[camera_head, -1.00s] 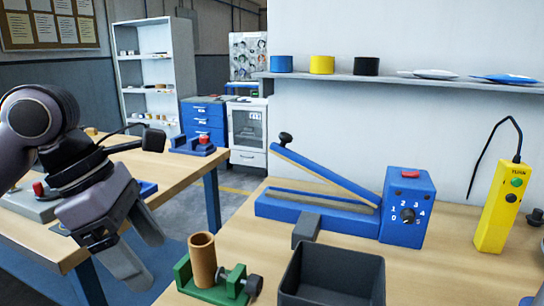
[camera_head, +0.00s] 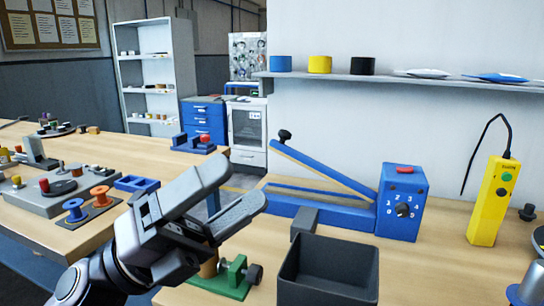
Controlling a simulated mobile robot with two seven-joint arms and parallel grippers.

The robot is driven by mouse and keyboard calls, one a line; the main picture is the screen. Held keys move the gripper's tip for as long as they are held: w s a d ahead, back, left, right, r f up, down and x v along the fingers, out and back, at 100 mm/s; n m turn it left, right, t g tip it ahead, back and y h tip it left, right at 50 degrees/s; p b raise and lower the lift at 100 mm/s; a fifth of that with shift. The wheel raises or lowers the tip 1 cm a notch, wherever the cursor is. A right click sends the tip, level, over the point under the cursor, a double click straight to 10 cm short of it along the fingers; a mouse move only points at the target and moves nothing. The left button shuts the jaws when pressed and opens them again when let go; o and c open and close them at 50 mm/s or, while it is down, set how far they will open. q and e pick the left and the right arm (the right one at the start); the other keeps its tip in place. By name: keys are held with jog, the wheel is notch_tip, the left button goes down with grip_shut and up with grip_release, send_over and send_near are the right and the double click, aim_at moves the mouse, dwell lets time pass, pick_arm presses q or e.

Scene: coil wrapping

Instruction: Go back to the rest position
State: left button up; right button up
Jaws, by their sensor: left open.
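My left gripper (camera_head: 238,200) is open with nothing between its fingers. It is in the lower middle of the head view, over the near left end of the right-hand table. Behind and below it is a green clamp fixture (camera_head: 237,277) with a dark knob. The brown cylinder (camera_head: 208,268) standing in the fixture is mostly hidden by the gripper. I cannot tell whether they touch. A grey curved part at the lower right edge is too cut off to identify. My right gripper is not in view.
A dark open bin (camera_head: 328,292) stands right of the fixture. Behind it are a blue lever sealer (camera_head: 404,202) and a yellow control box (camera_head: 495,203). The left table (camera_head: 60,240) holds orange and blue spools (camera_head: 100,195). A shelf (camera_head: 390,79) with tape rolls is on the wall.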

pick_arm(q)
jog(key=w+a+f+n+t+y, duration=0.45)
jog(key=n+t+y, duration=0.35)
jog(key=n, duration=0.4)
jog(key=w+a+f+n+t+y, duration=0.3)
jog(key=a+f+n+t+y, duration=0.15)
jog(key=n+t+y, duration=0.5)
jog(key=s+a+f+n+g+y, duration=0.1)
jog(key=a+f+n+g+y, duration=0.5)
jog(key=f+n, duration=0.5)
jog(key=s+a+f+n+g, duration=0.2)
jog(key=s+f+g, duration=0.5)
jog(key=s+f, duration=0.4)
jog(key=s+a+f+n+g, duration=0.25)
jog(key=s+f+g, duration=0.45)
jog(key=s+f, duration=0.4)
jog(key=w+d+f+t+h+p, duration=0.1)
jog(key=w+d+t+p, duration=0.3)
jog(key=w+t+p, duration=0.2)
jog(key=shift+t+p, duration=0.65)
jog(key=shift+p, duration=0.25)
jog(key=shift+w+f+h, duration=0.1)
jog(key=shift+h, duration=0.15)
